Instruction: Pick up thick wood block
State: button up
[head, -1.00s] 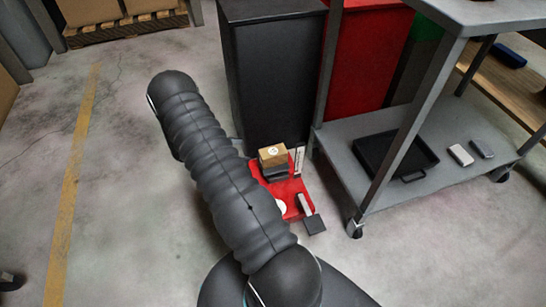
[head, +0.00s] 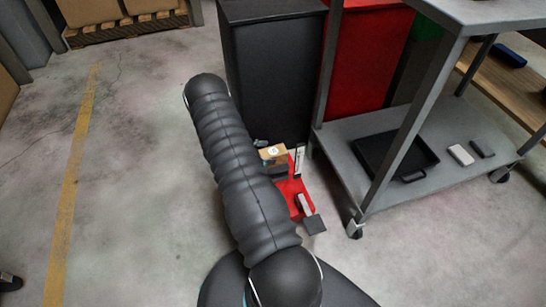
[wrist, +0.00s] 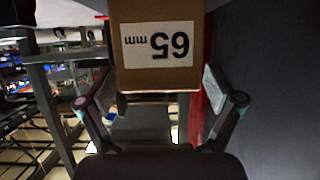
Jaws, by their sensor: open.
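The thick wood block (head: 272,152) is brown and sits at the far end of a low red stand (head: 295,194) on the floor, on top of a dark piece (head: 279,171). My arm hides its left part in the head view. In the wrist view the block (wrist: 156,78) shows close up, with a white label reading "65 mm" upside down. My gripper (wrist: 158,88) is open, with one finger on each side of the block's lower part in the picture. I cannot tell whether either finger touches it. A small grey piece of my gripper shows beside the block in the head view.
A dark cabinet (head: 272,75) stands right behind the stand. A grey cart (head: 450,190) with a black tray (head: 396,165) stands to the right. A grey block-like part (head: 314,224) is at the stand's near end.

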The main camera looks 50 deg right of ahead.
jog(key=x, duration=0.2)
jog(key=shift+s+d+f, duration=0.1)
jog(key=shift+d, duration=0.2)
jog(key=shift+c, duration=0.3)
jog(key=c, duration=1.4)
jog(key=shift+o, duration=0.2)
